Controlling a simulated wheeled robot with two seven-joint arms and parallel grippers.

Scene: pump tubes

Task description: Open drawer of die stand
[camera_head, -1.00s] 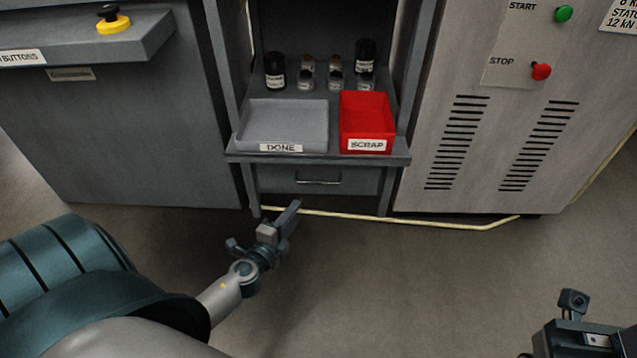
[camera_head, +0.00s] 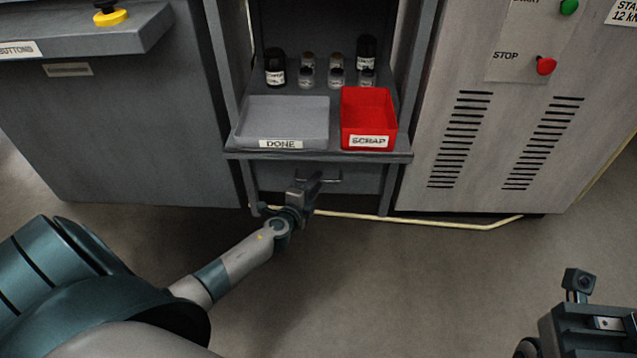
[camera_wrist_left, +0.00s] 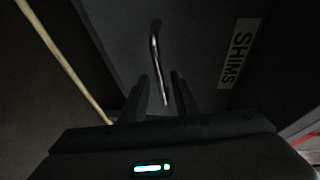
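The die stand's grey drawer (camera_head: 358,184) sits under its shelf and looks closed flush. Its metal bar handle (camera_head: 334,181) is partly hidden behind my left gripper (camera_head: 309,184), which is in front of the drawer. In the left wrist view the drawer front (camera_wrist_left: 195,45) bears a SHIMS label (camera_wrist_left: 238,54). There the fingers of my left gripper (camera_wrist_left: 162,92) are apart, and the lower end of the handle (camera_wrist_left: 156,50) shows between them. I cannot tell whether they touch it. My right gripper is at the lower right edge of the head view (camera_head: 597,325); its fingers are not clear.
A grey DONE tray (camera_head: 285,105) and a red SCRAP bin (camera_head: 368,108) stand on the shelf above the drawer, with several small bottles behind. A cabinet (camera_head: 120,120) stands left and a vented machine (camera_head: 510,120) right. The floor in front is clear.

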